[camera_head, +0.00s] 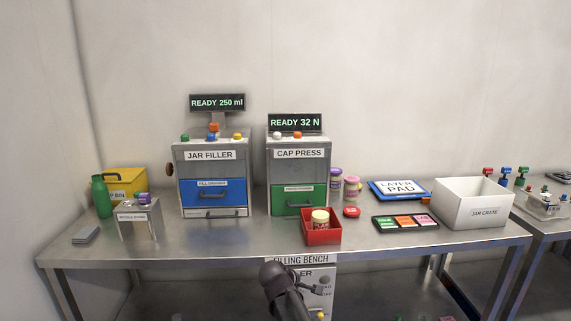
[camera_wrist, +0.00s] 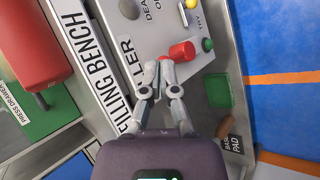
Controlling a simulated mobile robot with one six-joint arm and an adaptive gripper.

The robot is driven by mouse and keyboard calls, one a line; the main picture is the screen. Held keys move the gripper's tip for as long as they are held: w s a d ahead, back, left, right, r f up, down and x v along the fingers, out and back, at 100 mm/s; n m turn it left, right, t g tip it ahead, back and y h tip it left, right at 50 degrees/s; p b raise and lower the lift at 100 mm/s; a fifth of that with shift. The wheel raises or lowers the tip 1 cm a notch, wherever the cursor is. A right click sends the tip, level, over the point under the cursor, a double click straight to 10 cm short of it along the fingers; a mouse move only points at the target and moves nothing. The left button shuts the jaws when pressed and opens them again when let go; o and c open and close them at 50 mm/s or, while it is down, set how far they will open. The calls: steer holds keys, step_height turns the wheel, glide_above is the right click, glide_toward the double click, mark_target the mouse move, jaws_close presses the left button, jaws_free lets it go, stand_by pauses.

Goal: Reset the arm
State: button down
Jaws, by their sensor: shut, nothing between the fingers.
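My gripper (camera_wrist: 165,66) is shut and empty in the wrist view, its two fingertips close together. The tips show next to a red cylindrical knob (camera_wrist: 183,50) on a grey panel; I cannot tell whether they touch it. In the head view my dark arm (camera_head: 284,290) shows at the bottom middle, in front of the bench's front edge and partly over the white bench sign (camera_head: 318,262). I cannot make out the fingertips there.
The steel bench (camera_head: 270,248) holds the jar filler (camera_head: 209,170), the cap press (camera_head: 299,170), a red tray (camera_head: 324,239) with a jar, and a white jar crate (camera_head: 472,212). Yellow (camera_wrist: 190,4) and green (camera_wrist: 207,45) controls lie near the gripper. Blue floor shows at right.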

steer(key=s+d+f+m+g+y, duration=0.3)
steer(key=s+d+m, duration=0.3)
steer(key=s, duration=0.3)
steer(key=s+d+f+m+g+y, duration=0.2)
steer(key=s+d+m+g, duration=0.2)
steer(key=s+d+m, duration=0.3)
step_height(320, 180, up, 14)
steer(key=s+p, duration=0.1)
steer(key=p, duration=1.2)
steer(key=shift+s+a+f+p, duration=0.15)
steer(key=shift+s+a+p, duration=0.05)
steer(key=shift+a+p, duration=0.2)
